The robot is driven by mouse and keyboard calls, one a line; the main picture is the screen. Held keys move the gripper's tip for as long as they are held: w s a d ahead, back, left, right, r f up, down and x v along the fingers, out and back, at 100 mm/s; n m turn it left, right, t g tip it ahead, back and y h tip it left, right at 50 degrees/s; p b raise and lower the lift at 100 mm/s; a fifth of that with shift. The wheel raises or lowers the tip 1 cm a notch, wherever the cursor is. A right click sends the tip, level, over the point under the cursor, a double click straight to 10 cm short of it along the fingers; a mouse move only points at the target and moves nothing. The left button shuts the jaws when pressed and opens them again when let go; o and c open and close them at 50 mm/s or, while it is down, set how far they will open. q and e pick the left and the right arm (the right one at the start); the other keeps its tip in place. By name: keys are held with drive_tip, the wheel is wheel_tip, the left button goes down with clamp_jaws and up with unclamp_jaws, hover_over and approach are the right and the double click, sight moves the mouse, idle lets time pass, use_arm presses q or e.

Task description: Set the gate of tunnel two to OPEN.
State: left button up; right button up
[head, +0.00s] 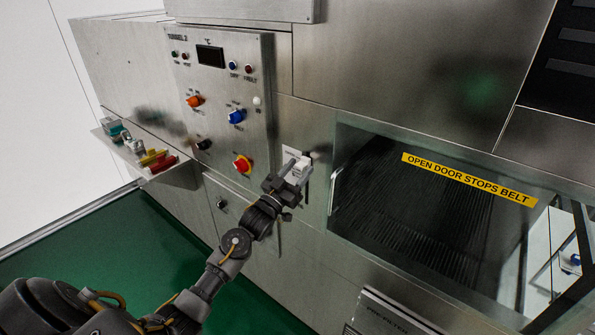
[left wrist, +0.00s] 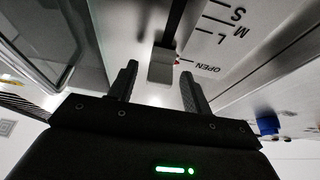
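The gate control of tunnel two is a small scale plate (head: 290,153) on the steel front, right of the control panel. In the left wrist view the scale plate (left wrist: 225,48) reads S, M, L and OPEN, beside a dark slot. A grey slider block (left wrist: 162,66) sits in the slot, with a small red mark that appears level with the OPEN line. My left gripper (left wrist: 160,85) is open, its fingers apart on either side of the block, with visible gaps. In the head view my left gripper (head: 290,178) covers much of the plate. My right gripper is not in view.
The TUNNEL 2 panel (head: 222,90) carries several coloured knobs, close to my left arm. Right of the gripper is a door window (head: 430,220) with a handle and a yellow label (head: 468,180). A small shelf (head: 178,178) with coloured items juts out at left.

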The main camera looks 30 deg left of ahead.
use_arm(q)
drive_tip(key=shift+s+f, duration=0.1)
drive_tip(key=b+v, duration=0.4)
drive_tip(key=v, duration=0.6)
drive_tip(key=shift+s, duration=0.35)
